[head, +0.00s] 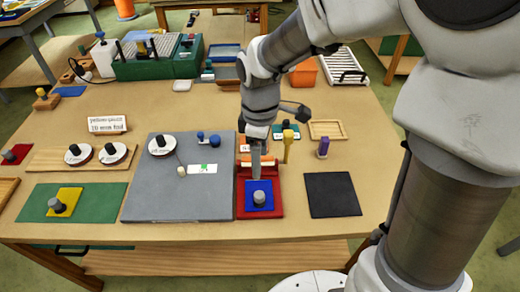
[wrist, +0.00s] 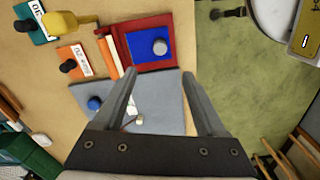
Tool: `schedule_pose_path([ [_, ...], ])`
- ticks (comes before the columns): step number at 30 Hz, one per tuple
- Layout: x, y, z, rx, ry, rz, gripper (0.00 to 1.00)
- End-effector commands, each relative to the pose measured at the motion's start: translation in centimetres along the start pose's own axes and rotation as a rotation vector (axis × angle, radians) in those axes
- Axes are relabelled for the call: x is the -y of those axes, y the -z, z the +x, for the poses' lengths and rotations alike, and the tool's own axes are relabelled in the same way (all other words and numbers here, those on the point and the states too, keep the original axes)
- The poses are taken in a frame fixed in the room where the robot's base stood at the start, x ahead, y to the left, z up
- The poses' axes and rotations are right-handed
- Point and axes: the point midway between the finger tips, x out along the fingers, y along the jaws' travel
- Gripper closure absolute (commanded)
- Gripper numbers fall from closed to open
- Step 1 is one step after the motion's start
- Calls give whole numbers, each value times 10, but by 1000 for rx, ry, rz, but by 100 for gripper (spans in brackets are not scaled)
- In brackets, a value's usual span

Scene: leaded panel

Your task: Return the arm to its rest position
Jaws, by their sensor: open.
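My arm reaches from the right side of the head view over the table. My gripper (head: 256,172) points down above the back part of a red tray that holds a blue square with a grey knob (head: 260,197). In the wrist view my gripper (wrist: 160,73) has its two fingers spread wide with nothing between them. The blue square with its grey knob (wrist: 159,47) also shows there, beyond the fingertips. The fingertips' height above the tray is hard to tell.
A grey board (head: 160,200) lies left of the red tray and a black square (head: 332,195) right of it. A yellow-handled tool (head: 288,147), a purple piece (head: 323,148) and an orange bin (head: 303,75) stand nearby. A green machine (head: 150,66) stands at the back left.

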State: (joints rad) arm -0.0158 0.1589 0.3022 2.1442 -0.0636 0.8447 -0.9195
Motion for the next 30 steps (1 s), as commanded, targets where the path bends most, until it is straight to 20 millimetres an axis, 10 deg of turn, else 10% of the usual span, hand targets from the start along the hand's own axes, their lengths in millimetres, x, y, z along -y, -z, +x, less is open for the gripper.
schedule_pose_path([
  [14, 3, -15, -34, -8, -48, 109, 27],
  [30, 58, -110, -124, -250, -292, 935, 27],
])
